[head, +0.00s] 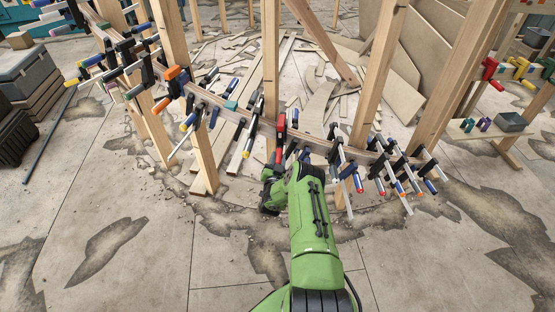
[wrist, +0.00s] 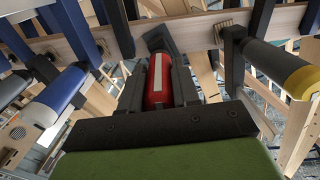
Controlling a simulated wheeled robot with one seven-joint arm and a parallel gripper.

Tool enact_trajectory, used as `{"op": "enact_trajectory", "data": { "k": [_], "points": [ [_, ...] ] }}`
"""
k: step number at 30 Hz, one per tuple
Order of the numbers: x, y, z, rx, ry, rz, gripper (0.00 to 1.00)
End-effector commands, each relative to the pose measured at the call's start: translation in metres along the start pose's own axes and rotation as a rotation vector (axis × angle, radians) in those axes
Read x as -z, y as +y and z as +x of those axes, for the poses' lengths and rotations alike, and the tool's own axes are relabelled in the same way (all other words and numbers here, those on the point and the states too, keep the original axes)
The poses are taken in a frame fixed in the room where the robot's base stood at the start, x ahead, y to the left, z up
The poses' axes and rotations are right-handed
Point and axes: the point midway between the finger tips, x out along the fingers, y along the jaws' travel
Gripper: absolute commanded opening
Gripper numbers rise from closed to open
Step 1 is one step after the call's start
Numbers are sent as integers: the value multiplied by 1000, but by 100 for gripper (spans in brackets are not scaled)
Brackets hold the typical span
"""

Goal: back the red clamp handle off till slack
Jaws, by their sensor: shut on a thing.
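The red clamp handle (wrist: 158,82) stands between the two dark fingers of my gripper (wrist: 160,92) in the wrist view. The fingers are shut on it from both sides. It is red with a pale stripe, and a dark clamp part sits above it. In the head view the red clamp (head: 281,130) is on the curved wooden stringer (head: 310,141), near its middle. My gripper (head: 278,165) is just below it there, and my green arm hides part of the handle. Whether the clamp is tight or slack cannot be told.
Blue-handled clamps (head: 335,155) crowd the stringer right of the red one, and a yellow-tipped handle (wrist: 270,65) is close right of my gripper. A blue and white handle (wrist: 50,105) is close left. Wooden posts (head: 271,70) rise around. The front floor is clear.

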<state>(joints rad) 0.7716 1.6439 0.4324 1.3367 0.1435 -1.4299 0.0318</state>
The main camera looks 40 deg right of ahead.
Motion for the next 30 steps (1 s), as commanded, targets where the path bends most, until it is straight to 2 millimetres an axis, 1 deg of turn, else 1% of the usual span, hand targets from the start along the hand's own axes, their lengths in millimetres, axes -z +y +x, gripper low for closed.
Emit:
{"op": "enact_trajectory", "data": {
  "k": [9,24,25,29,30],
  "points": [
    [-1,1,0,0,-2,-99,0],
    [-1,1,0,0,-2,-113,0],
    [-1,1,0,0,-2,-113,35],
    [-1,1,0,0,-2,-112,55],
    [-1,1,0,0,-2,-112,56]
  ]
}}
